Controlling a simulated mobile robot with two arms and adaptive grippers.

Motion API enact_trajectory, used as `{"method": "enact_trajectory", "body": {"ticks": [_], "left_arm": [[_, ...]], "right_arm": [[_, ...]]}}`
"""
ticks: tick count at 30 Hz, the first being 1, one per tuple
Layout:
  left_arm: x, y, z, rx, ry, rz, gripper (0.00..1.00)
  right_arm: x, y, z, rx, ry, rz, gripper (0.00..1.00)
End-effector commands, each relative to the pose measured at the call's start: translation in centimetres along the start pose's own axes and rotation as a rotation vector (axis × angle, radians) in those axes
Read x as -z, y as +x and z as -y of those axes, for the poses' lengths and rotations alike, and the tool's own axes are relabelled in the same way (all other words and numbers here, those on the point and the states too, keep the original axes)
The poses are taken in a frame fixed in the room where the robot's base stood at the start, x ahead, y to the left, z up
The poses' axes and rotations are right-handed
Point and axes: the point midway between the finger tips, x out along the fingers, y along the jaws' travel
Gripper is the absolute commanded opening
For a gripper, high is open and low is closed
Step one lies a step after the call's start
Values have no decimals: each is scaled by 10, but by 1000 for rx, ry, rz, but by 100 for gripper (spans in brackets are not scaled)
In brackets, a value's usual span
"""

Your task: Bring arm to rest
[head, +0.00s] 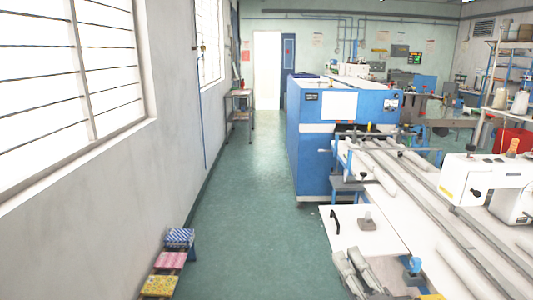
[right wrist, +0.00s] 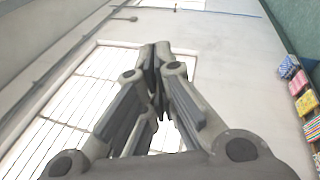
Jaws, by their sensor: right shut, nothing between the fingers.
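My right gripper (head: 345,256) shows at the bottom of the head view, in front of the white table's near part. In the right wrist view its dark grey fingers (right wrist: 156,52) meet at the tips, shut with nothing between them. Behind them are the wall and a barred window, and no object touches the fingers there. My left gripper is not in view.
A white worktable (head: 352,232) with long rails and a white sewing machine (head: 470,180) fills the right. A blue machine cabinet (head: 312,165) stands beyond. Coloured folded cloths (head: 170,260) lie by the left wall. The green aisle floor (head: 250,220) is clear.

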Motion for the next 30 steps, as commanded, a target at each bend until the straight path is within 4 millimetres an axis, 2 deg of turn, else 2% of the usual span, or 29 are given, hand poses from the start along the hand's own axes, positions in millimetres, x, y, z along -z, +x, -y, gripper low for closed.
{"method": "enact_trajectory", "body": {"ticks": [1, 4, 6, 9, 12, 15, 21, 22, 24, 26, 30], "left_arm": [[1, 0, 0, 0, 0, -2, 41], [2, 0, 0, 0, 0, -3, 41], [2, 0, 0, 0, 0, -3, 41], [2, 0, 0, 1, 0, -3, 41], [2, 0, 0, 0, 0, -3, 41], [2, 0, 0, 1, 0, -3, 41], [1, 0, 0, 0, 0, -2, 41], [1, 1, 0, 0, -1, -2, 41], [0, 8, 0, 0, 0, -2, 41], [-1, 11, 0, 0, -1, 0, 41], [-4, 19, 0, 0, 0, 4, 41]], "right_arm": [[-10, -14, 31, 122, 167, 76, 0], [-21, -52, 94, 361, 482, 245, 0], [-20, -87, 134, 523, 685, 373, 0], [-9, -143, 178, 729, 922, 553, 0], [7, -195, 205, 898, 1095, 716, 0], [24, -241, 220, 1038, 1221, 861, 0], [59, -322, 226, 1277, 1395, 1132, 0], [64, -331, 228, 1305, 1409, 1166, 0], [68, -328, 258, 1301, 1395, 1157, 0], [72, -330, 278, 1306, 1391, 1158, 0], [83, -338, 329, 1324, 1380, 1165, 0]]}}
